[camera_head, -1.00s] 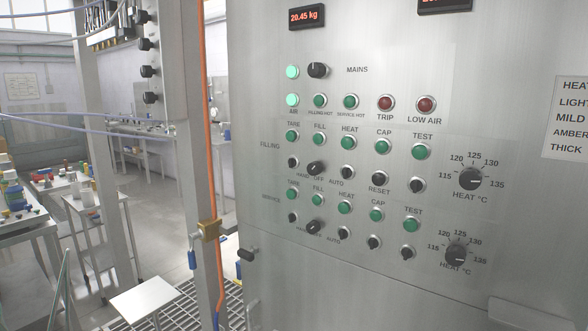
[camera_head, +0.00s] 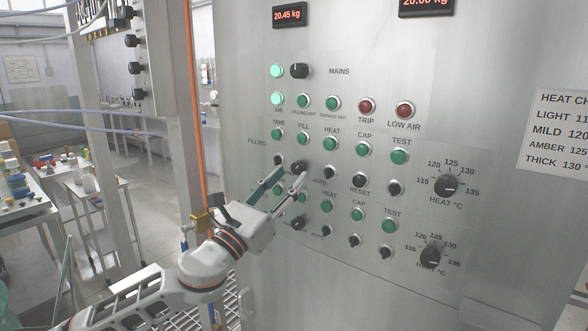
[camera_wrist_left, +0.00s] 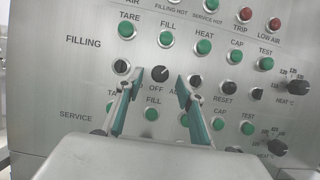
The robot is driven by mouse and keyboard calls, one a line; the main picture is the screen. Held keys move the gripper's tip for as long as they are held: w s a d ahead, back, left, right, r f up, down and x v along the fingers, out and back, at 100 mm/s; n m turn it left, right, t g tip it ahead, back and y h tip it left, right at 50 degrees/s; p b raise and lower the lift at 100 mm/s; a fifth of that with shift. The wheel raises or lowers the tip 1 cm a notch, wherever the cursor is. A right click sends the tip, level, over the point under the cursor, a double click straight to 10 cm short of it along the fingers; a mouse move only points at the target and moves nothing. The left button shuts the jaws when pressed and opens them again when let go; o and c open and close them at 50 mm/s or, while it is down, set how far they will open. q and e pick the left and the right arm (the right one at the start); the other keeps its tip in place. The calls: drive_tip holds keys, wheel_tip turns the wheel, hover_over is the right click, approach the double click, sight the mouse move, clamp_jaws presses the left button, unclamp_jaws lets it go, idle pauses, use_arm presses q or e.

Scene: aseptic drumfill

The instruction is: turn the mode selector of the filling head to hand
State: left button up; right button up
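The filling head's mode selector (camera_head: 298,167) is a black knob in the FILLING row of the steel panel, below the green FILL lamp. In the left wrist view the selector (camera_wrist_left: 159,74) sits above the word OFF. The HAND and AUTO labels are partly or fully covered by my fingers there, and I cannot clearly read its pointer. My left gripper (camera_head: 294,174) is at the panel, open and empty. In the left wrist view its fingertips (camera_wrist_left: 161,79) lie on either side of the selector, with gaps showing; contact is not visible. My right gripper is not in view.
Small black knobs flank the selector: one under TARE (camera_wrist_left: 122,66) and one under HEAT (camera_wrist_left: 195,80). The similar SERVICE selector (camera_head: 298,223) is below, near my gripper. An orange hose (camera_head: 195,110) runs down a post left of the panel.

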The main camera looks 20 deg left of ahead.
sight(299, 167)
use_arm(q)
drive_tip(key=shift+x, duration=1.5)
clamp_jaws()
